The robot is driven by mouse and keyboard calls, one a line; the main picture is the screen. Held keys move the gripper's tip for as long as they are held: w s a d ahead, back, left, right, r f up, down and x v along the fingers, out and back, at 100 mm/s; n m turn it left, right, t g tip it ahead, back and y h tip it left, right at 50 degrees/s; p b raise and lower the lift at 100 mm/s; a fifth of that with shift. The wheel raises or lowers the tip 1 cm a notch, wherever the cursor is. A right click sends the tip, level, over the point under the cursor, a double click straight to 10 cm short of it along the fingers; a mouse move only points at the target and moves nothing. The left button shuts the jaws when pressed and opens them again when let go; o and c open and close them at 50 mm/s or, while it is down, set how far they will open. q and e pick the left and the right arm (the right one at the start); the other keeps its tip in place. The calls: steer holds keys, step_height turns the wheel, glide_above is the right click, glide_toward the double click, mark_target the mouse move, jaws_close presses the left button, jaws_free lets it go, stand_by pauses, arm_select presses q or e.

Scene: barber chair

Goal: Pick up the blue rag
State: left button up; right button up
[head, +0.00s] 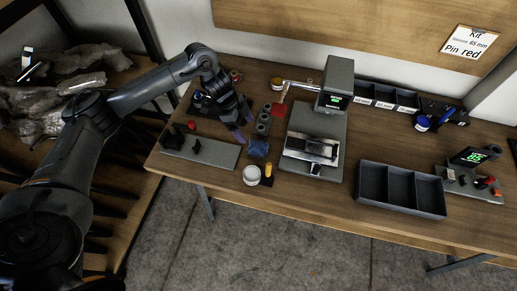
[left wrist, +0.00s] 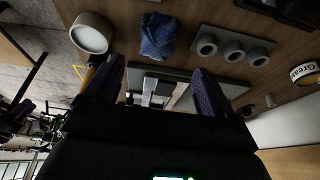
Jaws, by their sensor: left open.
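The blue rag (head: 258,147) lies bunched up on the wooden table, between a white round container and the grey block with round holes. In the left wrist view the rag (left wrist: 158,37) shows whole, beyond the gap between the fingertips. My left gripper (head: 242,123) is above the table, just up and left of the rag in the head view. Its purple fingers (left wrist: 157,72) are spread apart with nothing between them, and they do not touch the rag.
The white container (head: 251,175) and a yellow-topped item (head: 268,170) stand close by the rag. The holed block (head: 263,121) is just behind it. A grey plate (head: 215,153) lies left, a grey press machine (head: 335,85) right. An open divided tray (head: 402,188) sits further right.

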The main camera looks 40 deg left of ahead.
mark_target(256, 144)
arm_select(q)
steer(key=x, duration=0.4)
steer(key=shift+w+d+f+b, duration=0.1)
steer(key=shift+d+f+b, duration=0.05)
steer(key=shift+b, duration=0.15)
steer(key=shift+w+d+f, duration=0.15)
steer(key=shift+f, duration=0.25)
steer(key=shift+b+x, duration=0.5)
steer(key=shift+x, duration=2.05)
steer(key=shift+d, duration=0.1)
steer(key=c, duration=1.1)
steer(key=shift+o, duration=0.2)
step_height(256, 144, up, 10)
steer(key=shift+r+p, duration=0.1)
steer(key=shift+p, duration=0.85)
